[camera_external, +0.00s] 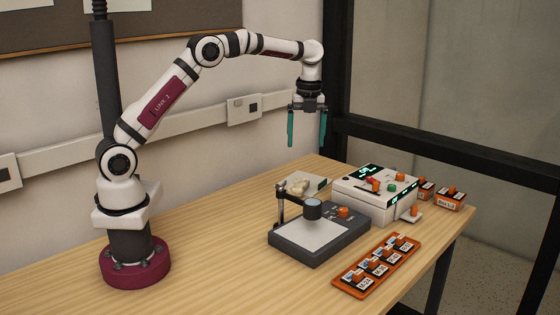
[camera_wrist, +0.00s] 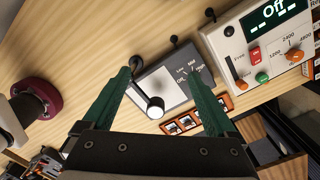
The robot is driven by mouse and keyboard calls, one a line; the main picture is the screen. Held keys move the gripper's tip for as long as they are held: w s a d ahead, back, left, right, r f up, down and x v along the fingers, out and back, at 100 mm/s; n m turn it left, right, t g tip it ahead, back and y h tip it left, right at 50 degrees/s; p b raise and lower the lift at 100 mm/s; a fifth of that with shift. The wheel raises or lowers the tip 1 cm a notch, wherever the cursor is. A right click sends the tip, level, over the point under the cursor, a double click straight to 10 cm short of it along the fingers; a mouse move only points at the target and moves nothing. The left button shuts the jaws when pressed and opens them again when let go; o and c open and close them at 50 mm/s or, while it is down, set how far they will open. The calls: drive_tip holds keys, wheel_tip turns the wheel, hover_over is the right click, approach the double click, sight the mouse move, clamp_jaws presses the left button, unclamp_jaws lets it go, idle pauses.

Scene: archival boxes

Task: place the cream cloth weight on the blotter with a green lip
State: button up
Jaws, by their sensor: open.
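My gripper (camera_external: 307,146) hangs open and empty, fingers down, high above the back of the table. Its two teal fingers also show spread in the wrist view (camera_wrist: 162,78). A small cream lump (camera_external: 298,187), likely the cream cloth weight, shows on or just in front of a flat pale pad (camera_external: 315,182) behind the dark grey device. The pad may be the blotter; its lip colour is too small to tell. The device's post partly hides this spot, so I cannot tell whether lump and pad touch. I cannot make out either in the wrist view.
The dark grey device (camera_external: 275,239) has a pale plate and a raised cylinder (camera_external: 312,209). A white control box (camera_external: 347,201) with knobs stands right of it. An orange rack (camera_external: 345,287) lies in front, and small orange boxes (camera_external: 450,201) stand at right. The table's left is clear.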

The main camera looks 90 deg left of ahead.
drive_tip(key=s+d+r+n+y, duration=0.1)
drive_tip(key=s+d+r+n, duration=0.25)
drive_tip(key=s+d, duration=0.6)
drive_tip(key=s+d+r+n, duration=0.2)
drive_tip(key=s+d+n, duration=0.2)
drive_tip(key=s+d, duration=0.5)
drive_tip(key=s+d+f+n, duration=0.4)
drive_tip(key=s+f, duration=0.1)
drive_tip(key=s, duration=0.6)
drive_tip(key=shift+f, duration=0.15)
drive_tip(key=shift+d, duration=0.1)
